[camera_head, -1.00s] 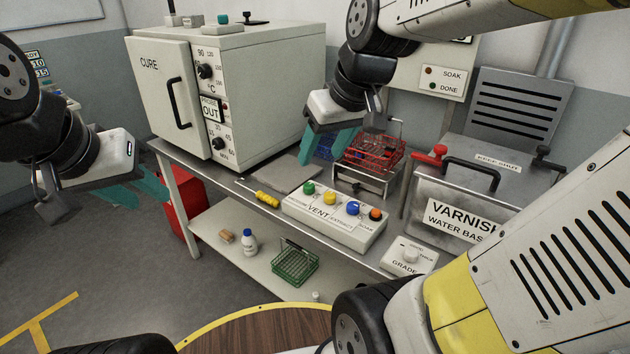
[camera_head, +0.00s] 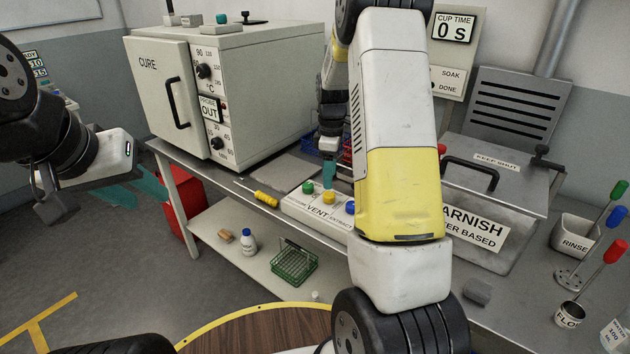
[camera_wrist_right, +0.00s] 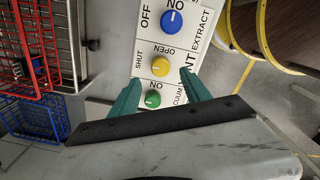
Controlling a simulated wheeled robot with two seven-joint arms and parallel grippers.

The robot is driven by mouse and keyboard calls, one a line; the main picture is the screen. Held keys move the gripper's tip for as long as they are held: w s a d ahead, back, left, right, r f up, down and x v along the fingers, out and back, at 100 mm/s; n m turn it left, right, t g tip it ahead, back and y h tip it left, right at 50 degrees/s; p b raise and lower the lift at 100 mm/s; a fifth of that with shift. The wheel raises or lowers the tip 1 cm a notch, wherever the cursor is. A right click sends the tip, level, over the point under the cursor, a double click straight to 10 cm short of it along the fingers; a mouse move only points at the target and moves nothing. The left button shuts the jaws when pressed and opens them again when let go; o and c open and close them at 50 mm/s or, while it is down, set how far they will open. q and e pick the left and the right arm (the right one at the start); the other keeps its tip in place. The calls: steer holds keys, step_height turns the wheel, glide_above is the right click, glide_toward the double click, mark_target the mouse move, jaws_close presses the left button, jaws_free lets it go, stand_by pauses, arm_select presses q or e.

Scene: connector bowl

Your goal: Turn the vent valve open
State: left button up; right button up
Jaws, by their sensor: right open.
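The vent valve is a yellow knob (camera_head: 330,197) on the white VENT panel (camera_head: 300,203). In the right wrist view the yellow knob (camera_wrist_right: 160,66) has SHUT on its left and OPEN above it; I cannot tell which its pointer marks. My right gripper (camera_head: 329,172) is over the panel, partly hidden by my right arm in the head view. In the right wrist view its open teal fingers (camera_wrist_right: 158,80) reach toward the yellow knob, with a green knob (camera_wrist_right: 152,99) between them. Contact is not visible. My left gripper (camera_head: 132,192) is open and empty, away at the left.
A blue knob (camera_wrist_right: 172,20) is beside the yellow one. Red (camera_wrist_right: 32,45) and blue (camera_wrist_right: 38,117) wire baskets stand close by. A yellow screwdriver (camera_head: 262,197) lies left of the panel. The cure oven (camera_head: 215,90) and varnish tank (camera_head: 500,225) flank the area.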

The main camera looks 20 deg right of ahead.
mark_target(329, 194)
step_height(329, 194, down, 6)
steer(key=shift+f, duration=0.25)
jaws_close()
stand_by(0.3)
